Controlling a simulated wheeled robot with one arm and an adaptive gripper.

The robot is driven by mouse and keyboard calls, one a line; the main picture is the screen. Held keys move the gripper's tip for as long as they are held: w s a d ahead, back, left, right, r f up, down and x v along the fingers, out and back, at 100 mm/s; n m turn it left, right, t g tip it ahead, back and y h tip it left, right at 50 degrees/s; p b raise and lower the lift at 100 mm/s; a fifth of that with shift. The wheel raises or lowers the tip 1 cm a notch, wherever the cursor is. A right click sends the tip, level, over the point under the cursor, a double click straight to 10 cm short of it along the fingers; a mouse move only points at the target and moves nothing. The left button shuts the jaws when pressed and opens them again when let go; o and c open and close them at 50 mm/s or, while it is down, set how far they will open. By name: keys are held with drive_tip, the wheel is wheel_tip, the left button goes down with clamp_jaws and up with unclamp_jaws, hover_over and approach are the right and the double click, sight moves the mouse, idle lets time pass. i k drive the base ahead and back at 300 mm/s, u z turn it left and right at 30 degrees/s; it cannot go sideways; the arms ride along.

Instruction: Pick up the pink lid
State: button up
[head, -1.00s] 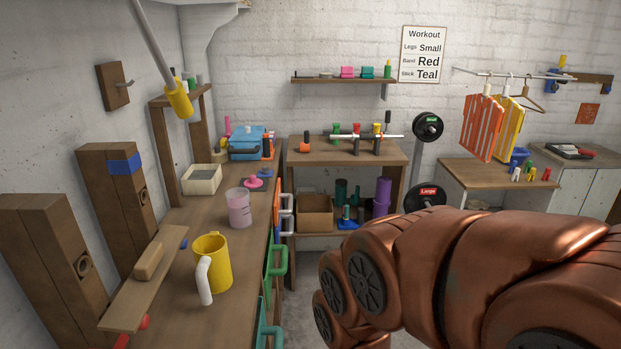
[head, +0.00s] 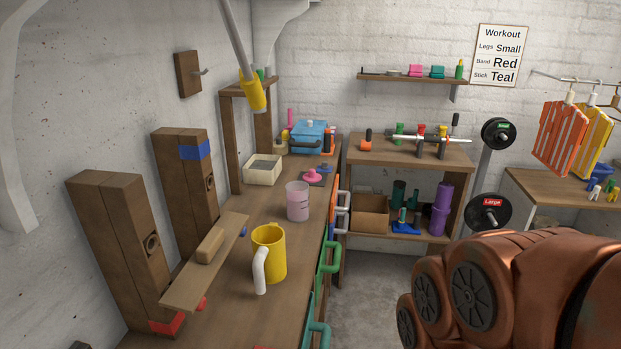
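The pink lid (head: 312,176) is a small round piece with a raised knob. My copper-coloured arm fills the lower right of the head view. My gripper itself is not in the picture.
A yellow mug (head: 269,252) with a white handle stands in front of the cup. A cream box (head: 262,170) and a blue toolbox (head: 309,137) are near the lid. A wooden board (head: 205,263) lies left of the mug. Coloured drawer handles stick out along the bench's right side.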

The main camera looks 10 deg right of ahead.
sight(310, 177)
drive_tip(key=z, duration=0.95)
drive_tip(key=i, duration=2.6)
drive_tip(key=u, duration=3.4)
